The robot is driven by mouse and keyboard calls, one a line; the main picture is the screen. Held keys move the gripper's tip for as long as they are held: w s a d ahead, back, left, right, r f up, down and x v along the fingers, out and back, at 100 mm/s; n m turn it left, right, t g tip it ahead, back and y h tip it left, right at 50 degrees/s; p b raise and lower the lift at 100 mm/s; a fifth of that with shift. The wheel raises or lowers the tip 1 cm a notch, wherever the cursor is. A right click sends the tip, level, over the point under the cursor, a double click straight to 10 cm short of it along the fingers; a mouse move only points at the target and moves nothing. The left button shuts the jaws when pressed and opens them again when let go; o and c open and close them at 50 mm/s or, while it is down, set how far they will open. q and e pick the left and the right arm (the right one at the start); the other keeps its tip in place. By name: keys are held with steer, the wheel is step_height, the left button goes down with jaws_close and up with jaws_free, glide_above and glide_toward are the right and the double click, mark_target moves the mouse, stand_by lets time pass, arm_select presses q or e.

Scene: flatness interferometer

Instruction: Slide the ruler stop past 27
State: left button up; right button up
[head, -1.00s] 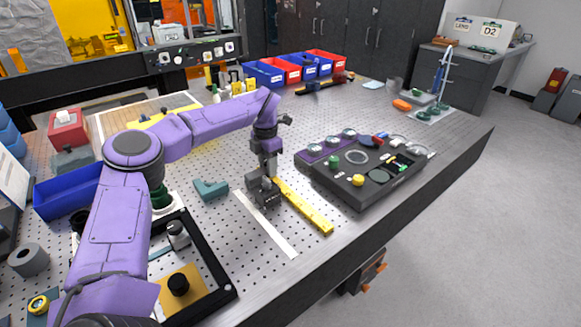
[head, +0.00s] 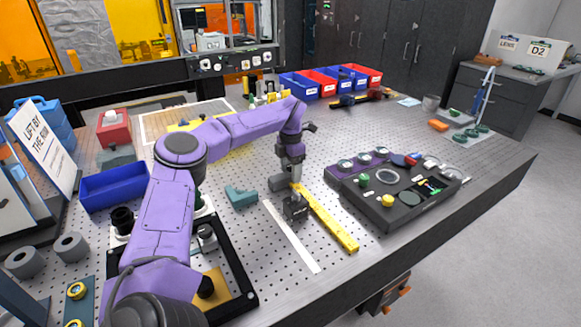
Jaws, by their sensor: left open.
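A yellow ruler (head: 330,226) lies slantwise on the perforated bench top, its near end toward the front edge. A small dark block, which looks like the ruler stop (head: 297,209), sits at the left side of the ruler toward its far half. My left gripper (head: 288,187) points down just behind and above this block, close to the far part of the ruler. It is open, with nothing visibly held; whether a finger touches the block I cannot tell. The ruler's numbers are too small to read. My right gripper is out of view.
A white strip (head: 291,237) lies left of the ruler. A teal L-shaped piece (head: 241,196) is farther left. A dark tray of round parts (head: 385,213) stands to the right. Blue and red bins (head: 313,86) line the back. A blue bin (head: 116,189) stands at left.

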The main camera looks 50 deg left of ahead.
arm_select(q)
step_height(320, 180, up, 10)
steer(key=shift+s+r+b, duration=0.1)
steer(key=shift+b, duration=0.3)
steer(key=shift+a, duration=0.1)
